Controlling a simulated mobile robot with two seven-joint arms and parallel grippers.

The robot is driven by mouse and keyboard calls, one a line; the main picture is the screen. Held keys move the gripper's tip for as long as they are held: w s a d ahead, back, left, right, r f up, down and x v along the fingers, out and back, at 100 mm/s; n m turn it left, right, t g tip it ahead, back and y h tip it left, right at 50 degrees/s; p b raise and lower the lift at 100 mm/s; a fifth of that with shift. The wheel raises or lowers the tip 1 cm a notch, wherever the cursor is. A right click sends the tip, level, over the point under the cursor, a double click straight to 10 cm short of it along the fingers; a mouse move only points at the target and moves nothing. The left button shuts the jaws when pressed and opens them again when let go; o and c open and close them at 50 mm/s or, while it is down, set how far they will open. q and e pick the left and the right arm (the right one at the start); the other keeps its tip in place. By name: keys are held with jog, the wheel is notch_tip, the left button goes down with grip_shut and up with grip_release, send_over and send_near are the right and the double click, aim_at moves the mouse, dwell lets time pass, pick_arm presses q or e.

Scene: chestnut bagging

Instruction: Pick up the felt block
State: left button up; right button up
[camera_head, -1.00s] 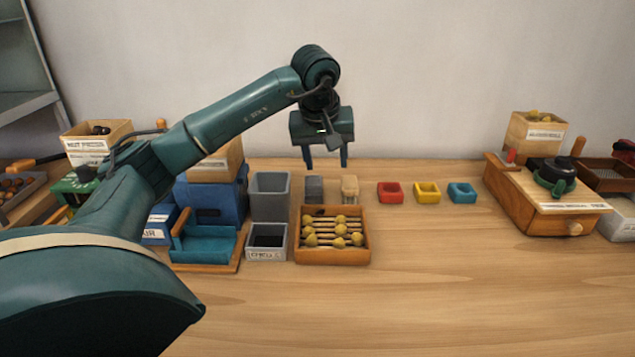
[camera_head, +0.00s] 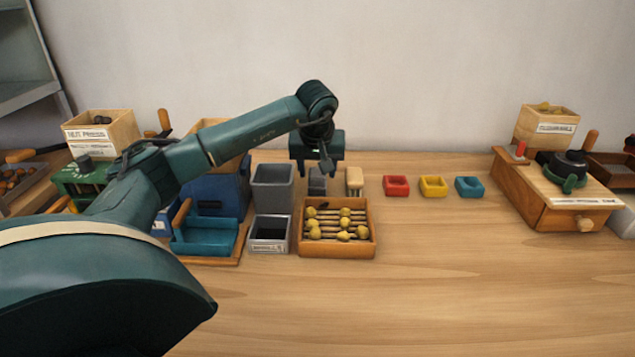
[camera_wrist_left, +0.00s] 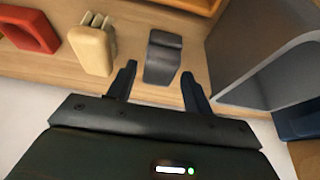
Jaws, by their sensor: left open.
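The felt block, a small dark grey block (camera_head: 317,183), stands on the table between the tall grey bin and a cream-coloured block. It also shows in the left wrist view (camera_wrist_left: 163,57), lying between and just beyond my open fingertips. My left gripper (camera_head: 318,169) is open, pointing down, and partly covers the block's top in the head view. Its fingers also show in the left wrist view (camera_wrist_left: 158,72), one on each side of the grey block, with nothing held. I cannot tell whether a finger touches it. My right gripper is not in view.
The cream block (camera_head: 354,181) stands close on the right, the tall grey bin (camera_head: 272,188) close on the left. A wooden tray (camera_head: 337,251) of yellowish balls lies in front. Red (camera_head: 396,185), yellow (camera_head: 433,186) and blue (camera_head: 469,187) dishes sit further right. The front right table is clear.

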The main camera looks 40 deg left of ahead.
aim_at(318, 173)
pick_arm(q)
jog(key=shift+x, duration=1.05)
jog(key=c, duration=0.9)
notch_tip(318, 173, up, 10)
jog(key=shift+r+p, duration=0.1)
jog(key=shift+p, duration=0.3)
